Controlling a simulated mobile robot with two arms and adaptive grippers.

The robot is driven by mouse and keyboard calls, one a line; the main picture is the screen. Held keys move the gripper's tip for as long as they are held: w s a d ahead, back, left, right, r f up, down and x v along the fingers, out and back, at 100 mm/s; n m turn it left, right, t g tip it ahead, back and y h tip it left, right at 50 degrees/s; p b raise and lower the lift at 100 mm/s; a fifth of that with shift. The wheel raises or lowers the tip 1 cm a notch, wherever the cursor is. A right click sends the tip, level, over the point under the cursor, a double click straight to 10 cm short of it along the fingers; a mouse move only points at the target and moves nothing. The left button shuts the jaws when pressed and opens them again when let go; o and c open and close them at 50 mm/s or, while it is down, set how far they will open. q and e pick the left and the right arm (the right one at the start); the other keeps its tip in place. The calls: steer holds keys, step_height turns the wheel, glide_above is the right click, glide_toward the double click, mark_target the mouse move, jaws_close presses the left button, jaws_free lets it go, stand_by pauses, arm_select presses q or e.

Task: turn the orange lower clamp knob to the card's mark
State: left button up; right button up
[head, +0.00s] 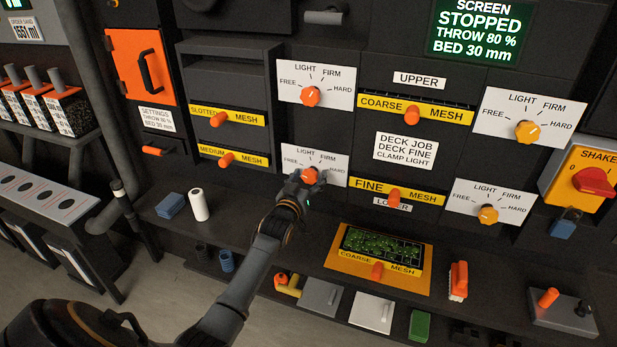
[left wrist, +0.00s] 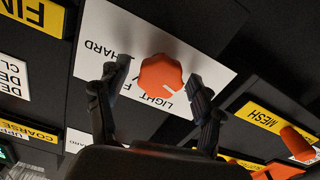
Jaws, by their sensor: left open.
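The orange lower clamp knob (head: 309,175) sits on a white dial plate marked FREE, LIGHT, FIRM and HARD. My left gripper (head: 306,184) is right in front of it and partly hides it in the head view. In the left wrist view the knob (left wrist: 161,76) lies between the two spread fingers, with a gap on each side. The white line on the knob points to the lower right there, near the upside-down word LIGHT; its exact setting is unclear. The white card (head: 405,150) reads DECK JOB, DECK FINE, CLAMP LIGHT. My right gripper is out of view.
An upper orange knob (head: 310,96) is above. Yellow knobs (head: 528,131) are to the right. The FINE MESH drawer (head: 370,186) is beside the dial plate. Below, the bench holds an orange mat (head: 341,263) with a coarse mesh tray, a brush (head: 458,280) and a white roll (head: 198,205).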

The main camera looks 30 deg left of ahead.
arm_select(q)
steer(key=c, duration=1.2)
steer(key=shift+o, duration=0.2)
steer(key=m, duration=0.5)
steer(key=shift+m, duration=0.4)
steer(key=m+b, duration=0.1)
steer(key=m, duration=0.5)
steer(key=shift+d, duration=0.15)
steer(key=o, duration=1.2)
steer(key=shift+c, duration=0.2)
